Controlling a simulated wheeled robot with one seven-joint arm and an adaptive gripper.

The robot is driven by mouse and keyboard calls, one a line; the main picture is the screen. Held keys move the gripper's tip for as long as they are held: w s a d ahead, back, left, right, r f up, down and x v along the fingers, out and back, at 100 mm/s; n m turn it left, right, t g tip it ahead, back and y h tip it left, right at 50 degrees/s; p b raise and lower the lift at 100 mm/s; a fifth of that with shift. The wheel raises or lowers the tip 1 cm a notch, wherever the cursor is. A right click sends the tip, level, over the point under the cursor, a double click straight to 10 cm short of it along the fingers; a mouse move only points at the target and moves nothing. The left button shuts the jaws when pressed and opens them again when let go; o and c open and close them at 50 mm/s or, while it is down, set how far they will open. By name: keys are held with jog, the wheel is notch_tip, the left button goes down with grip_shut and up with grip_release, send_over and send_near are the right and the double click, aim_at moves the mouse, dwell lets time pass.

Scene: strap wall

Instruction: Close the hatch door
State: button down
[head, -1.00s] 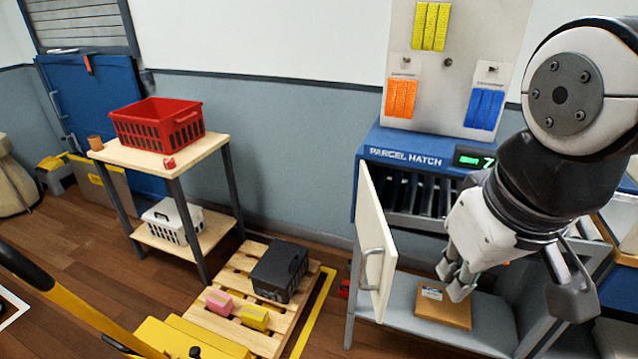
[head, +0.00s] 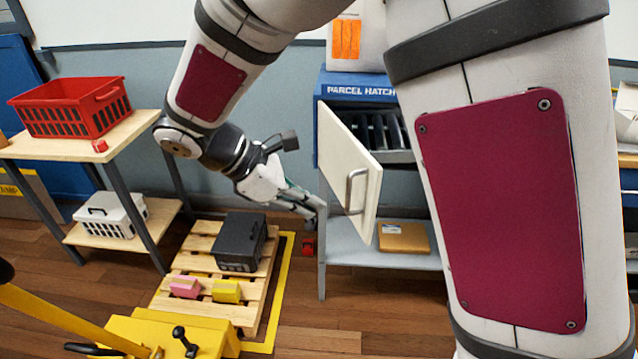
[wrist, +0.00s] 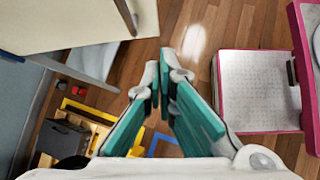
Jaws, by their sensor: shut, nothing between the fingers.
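The white hatch door (head: 345,150) stands open, swung out from the left side of the blue parcel hatch (head: 358,91). Its grey bar handle (head: 352,190) is on the outer face near the free edge. My gripper (head: 316,207) is shut and empty, left of the door and low, near the stand's front leg. In the wrist view the shut fingertips (wrist: 163,68) are apart from the door (wrist: 60,22), which fills the upper left with part of its handle (wrist: 127,16). My arm hides the hatch's right part in the head view.
A brown parcel (head: 403,238) lies on the grey shelf (head: 350,245) below the hatch. A pallet (head: 205,250) with a dark case (head: 240,242) is at the left. Further left is a table with a red crate (head: 70,108). Wooden floor is clear in front of the stand.

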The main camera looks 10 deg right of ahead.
notch_tip(320, 180, down, 2)
jog(key=a+n, duration=0.1)
jog(key=a, duration=0.1)
jog(key=b, duration=0.1)
send_near(365, 232)
notch_tip(365, 232, down, 4)
jog(key=d, duration=0.1)
jog(key=shift+d+r+h, duration=0.2)
jog(key=shift+d+h, duration=0.1)
jog(key=shift+d, duration=0.65)
jog(key=shift+d, duration=0.1)
